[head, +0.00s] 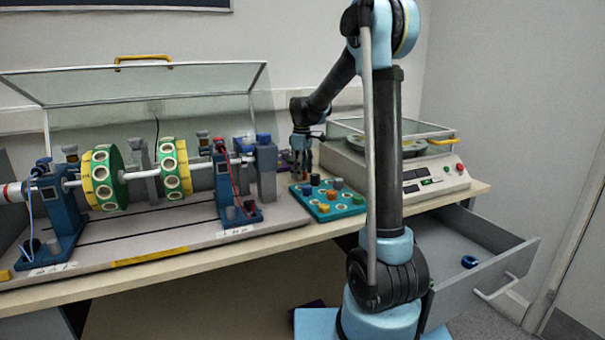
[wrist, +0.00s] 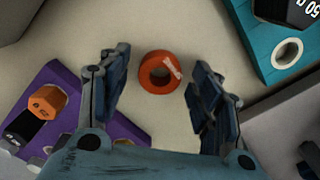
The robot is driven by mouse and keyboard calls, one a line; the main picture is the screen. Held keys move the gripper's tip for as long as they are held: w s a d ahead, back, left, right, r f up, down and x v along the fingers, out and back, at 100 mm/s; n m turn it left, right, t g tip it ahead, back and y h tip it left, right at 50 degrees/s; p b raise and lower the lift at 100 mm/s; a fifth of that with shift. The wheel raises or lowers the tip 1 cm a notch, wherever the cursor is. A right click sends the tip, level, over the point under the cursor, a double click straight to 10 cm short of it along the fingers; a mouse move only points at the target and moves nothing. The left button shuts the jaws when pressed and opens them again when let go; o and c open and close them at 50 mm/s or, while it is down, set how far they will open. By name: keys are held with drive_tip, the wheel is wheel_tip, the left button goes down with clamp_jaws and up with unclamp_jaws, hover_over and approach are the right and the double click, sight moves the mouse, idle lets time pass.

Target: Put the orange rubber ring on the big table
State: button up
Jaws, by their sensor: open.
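The orange rubber ring (wrist: 173,82) shows in the wrist view, with its hole facing the camera and a pale mark on it. It appears to lie flat on a pale tabletop (wrist: 200,25). My gripper (wrist: 158,68) is open, with one finger on each side of the ring and a gap at both sides. In the head view my gripper (head: 300,170) points down over the big table (head: 265,243), between the blue end of the rig and the teal tray. I cannot make out the ring there.
The teal tray (head: 322,209) with several coloured pieces is close by, also at upper right in the wrist view (wrist: 262,52). A purple holder (wrist: 68,88) is at left. The rotor rig (head: 125,180) and white machine (head: 440,180) flank the spot. An open drawer (head: 500,262) holds a blue ring (head: 469,261).

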wheel_tip(320, 180, up, 12)
idle(0.5)
drive_tip(key=shift+f, duration=0.1)
